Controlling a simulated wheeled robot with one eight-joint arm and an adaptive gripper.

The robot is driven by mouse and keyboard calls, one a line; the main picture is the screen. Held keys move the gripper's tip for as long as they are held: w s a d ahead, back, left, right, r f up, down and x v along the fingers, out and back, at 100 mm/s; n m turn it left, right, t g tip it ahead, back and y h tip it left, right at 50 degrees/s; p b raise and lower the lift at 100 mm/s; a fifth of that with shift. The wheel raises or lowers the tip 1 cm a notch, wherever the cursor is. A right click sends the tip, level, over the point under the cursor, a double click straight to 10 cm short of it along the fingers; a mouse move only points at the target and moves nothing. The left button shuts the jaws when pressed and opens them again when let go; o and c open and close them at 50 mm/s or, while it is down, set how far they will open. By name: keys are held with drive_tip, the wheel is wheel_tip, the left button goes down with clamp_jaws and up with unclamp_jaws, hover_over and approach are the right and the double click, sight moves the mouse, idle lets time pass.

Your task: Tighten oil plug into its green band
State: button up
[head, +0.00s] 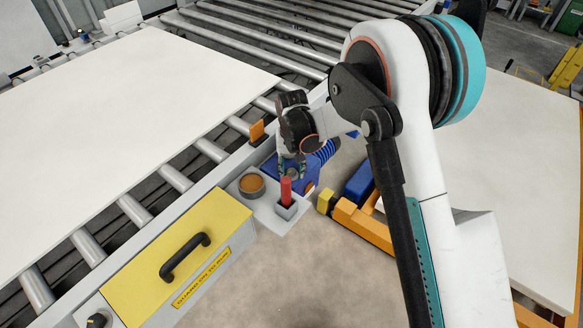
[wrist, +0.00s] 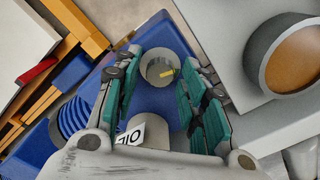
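The oil plug (wrist: 160,68) is a round grey cap with a short yellow mark on its face, set in a blue housing (wrist: 160,103) in the wrist view. A white label (wrist: 130,136) reading "OIL" shows upside down near it. My gripper (wrist: 164,66) has its teal-padded fingers apart, one on each side of the plug. A narrow gap seems to show at the pads; contact cannot be told. No green band is visible. In the head view my gripper (head: 291,168) reaches down at the blue unit (head: 312,172), and the plug is hidden.
A yellow box with a black handle (head: 180,258), the roller conveyor (head: 172,178) and orange framing (head: 357,222) lie around. Bare floor is in front.

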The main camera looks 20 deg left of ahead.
sight(292, 170)
idle(0.3)
wheel_tip(292, 170, up, 12)
idle(0.5)
